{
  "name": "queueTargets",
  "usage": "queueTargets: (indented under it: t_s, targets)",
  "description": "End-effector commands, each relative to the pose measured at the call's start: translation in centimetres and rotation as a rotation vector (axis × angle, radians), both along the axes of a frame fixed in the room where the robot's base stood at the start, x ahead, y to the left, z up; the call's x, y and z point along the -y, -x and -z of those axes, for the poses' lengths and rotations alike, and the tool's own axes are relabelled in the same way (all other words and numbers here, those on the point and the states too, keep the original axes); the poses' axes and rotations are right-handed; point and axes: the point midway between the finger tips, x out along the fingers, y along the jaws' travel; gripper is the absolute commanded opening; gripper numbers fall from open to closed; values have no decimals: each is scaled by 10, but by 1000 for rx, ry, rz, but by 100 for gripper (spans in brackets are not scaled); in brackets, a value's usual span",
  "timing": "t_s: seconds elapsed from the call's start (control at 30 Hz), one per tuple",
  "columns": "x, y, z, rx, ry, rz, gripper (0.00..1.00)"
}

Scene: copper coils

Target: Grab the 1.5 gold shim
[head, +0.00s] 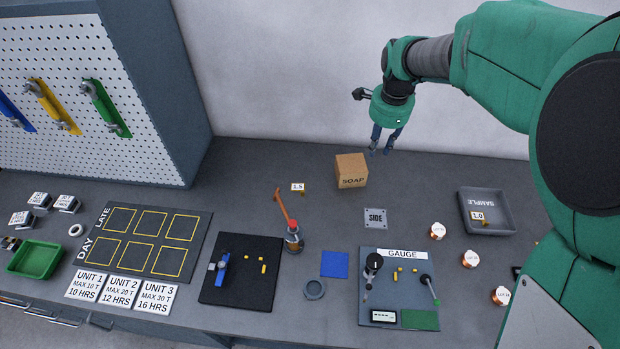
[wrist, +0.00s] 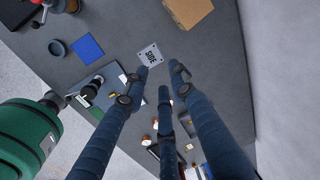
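The 1.5 label (head: 297,187) is a small white tag at the back of the grey table, left of the soap box. A tiny gold piece (head: 304,191) shows at the tag's right edge, partly covered by it. My gripper (head: 381,150) is above the back of the table, right of the tag and beyond the soap box. In the wrist view my gripper (wrist: 158,77) has its blue fingers spread, with nothing between them. The 1.5 tag and its gold piece do not show in the wrist view.
The cardboard soap box (head: 351,171) stands between my gripper and the 1.5 tag. The SIDE plate (head: 375,218), gauge board (head: 400,282) and sample tray (head: 488,229) lie to the right.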

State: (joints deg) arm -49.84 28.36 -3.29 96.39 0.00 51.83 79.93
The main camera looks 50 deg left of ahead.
Motion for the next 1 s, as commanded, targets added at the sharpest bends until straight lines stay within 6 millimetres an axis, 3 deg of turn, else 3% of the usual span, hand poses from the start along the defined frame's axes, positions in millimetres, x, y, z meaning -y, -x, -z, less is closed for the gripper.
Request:
queueTargets:
  t_s: [0.03, 0.2, 0.5, 0.7, 1.0]
  targets:
    - [-19, 8, 13, -10, 7, 6, 26]
    - [-72, 34, 52, -35, 24, 45, 26]
    - [-154, 95, 127, -68, 59, 115, 26]
    - [-187, 127, 163, -79, 76, 150, 26]
    - [-198, 140, 177, -82, 82, 165, 26]
